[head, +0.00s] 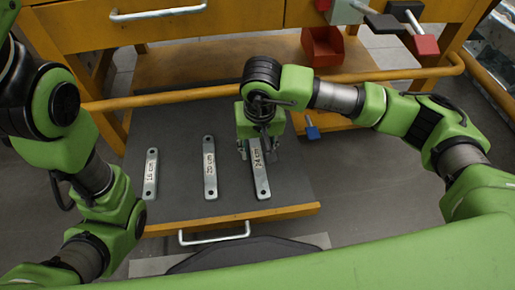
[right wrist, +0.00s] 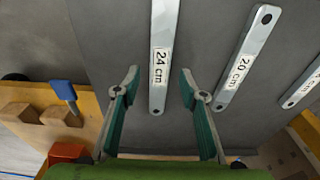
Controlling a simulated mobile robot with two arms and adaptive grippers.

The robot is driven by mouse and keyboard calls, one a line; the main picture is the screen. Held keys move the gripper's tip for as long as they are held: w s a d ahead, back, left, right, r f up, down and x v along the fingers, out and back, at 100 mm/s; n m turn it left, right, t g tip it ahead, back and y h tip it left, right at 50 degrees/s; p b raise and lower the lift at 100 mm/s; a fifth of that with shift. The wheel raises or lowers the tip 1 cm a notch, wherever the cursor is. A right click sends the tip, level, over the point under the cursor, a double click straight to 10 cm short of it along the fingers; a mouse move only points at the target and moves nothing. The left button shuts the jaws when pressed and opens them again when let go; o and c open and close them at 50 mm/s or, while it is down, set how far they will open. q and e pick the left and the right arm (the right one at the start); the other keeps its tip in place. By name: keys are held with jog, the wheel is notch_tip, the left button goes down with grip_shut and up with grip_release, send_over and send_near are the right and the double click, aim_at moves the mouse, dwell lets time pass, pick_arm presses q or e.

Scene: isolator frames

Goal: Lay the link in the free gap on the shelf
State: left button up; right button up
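Three flat grey metal links lie apart on the dark grey shelf (head: 180,130). They are labelled 16 cm (head: 151,174), 20 cm (head: 210,168) and 24 cm (head: 260,170), from left to right. My right gripper (head: 257,152) is over the 24 cm link and hides its far end in the head view. In the right wrist view, the open fingers (right wrist: 159,80) stand on either side of the 24 cm link (right wrist: 163,45), with space on both sides. The 20 cm link (right wrist: 247,58) lies to the right there. My left gripper is out of view.
The shelf has a wooden front edge (head: 235,219) with a metal handle (head: 215,234). A red bin (head: 323,46) stands behind. A blue-handled tool (head: 312,131) is at a wooden block right of the shelf. Bare mat lies between the links and behind them.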

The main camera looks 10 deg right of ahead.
aim_at(258, 162)
jog(key=r, duration=0.1)
jog(key=r+p, duration=0.1)
jog(key=r, duration=0.1)
jog(key=r+p, duration=0.1)
jog(key=shift+s+r, duration=0.3)
jog(key=shift+r, duration=0.05)
jog(key=shift+f, duration=0.1)
